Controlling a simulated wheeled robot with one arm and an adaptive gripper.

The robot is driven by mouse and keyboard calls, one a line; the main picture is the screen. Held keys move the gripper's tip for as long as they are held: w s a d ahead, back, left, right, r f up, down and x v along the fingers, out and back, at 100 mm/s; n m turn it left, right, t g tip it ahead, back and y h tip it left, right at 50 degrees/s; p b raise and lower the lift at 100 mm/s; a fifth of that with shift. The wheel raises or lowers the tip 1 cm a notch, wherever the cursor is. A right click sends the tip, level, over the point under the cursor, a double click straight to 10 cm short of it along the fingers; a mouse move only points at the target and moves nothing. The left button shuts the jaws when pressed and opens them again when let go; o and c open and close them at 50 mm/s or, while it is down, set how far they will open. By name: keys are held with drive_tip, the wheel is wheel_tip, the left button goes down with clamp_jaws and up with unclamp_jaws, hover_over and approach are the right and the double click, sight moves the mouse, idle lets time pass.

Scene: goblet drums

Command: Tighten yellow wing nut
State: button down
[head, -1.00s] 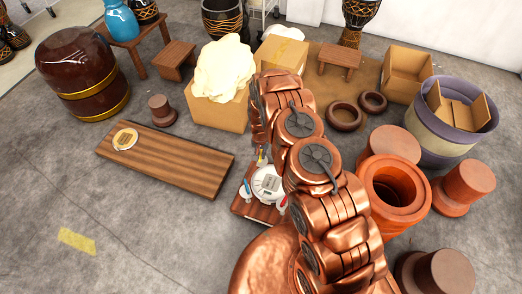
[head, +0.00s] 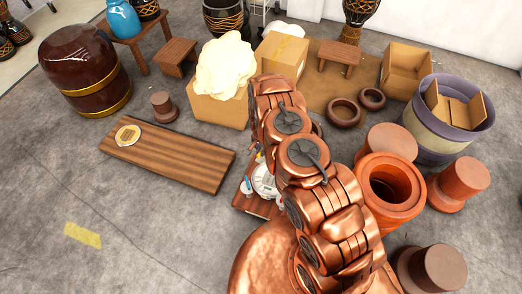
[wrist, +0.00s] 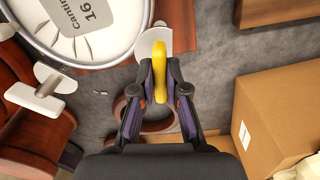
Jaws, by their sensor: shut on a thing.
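The yellow wing nut (wrist: 160,72) stands at the centre of the wrist view, close to the edge of the round white face. My gripper (wrist: 159,88) is shut on it, with one dark finger on each side. The white face (wrist: 120,40) has a grey label reading 16. The same white face shows partly in the head view (head: 264,182), with my arm covering its right side. My gripper and the yellow wing nut are hidden or too small to make out in the head view.
A white wing-shaped piece (wrist: 38,95) lies left of my gripper. A cardboard box (wrist: 275,115) stands at the right. In the head view, a low wooden bench (head: 170,155) is to the left and an orange-brown pot (head: 390,190) to the right. Floor at the lower left is clear.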

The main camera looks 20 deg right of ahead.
drive_tip(key=shift+s, duration=0.1)
drive_tip(key=c, duration=1.2)
unclamp_jaws()
drive_tip(key=shift+r, duration=6)
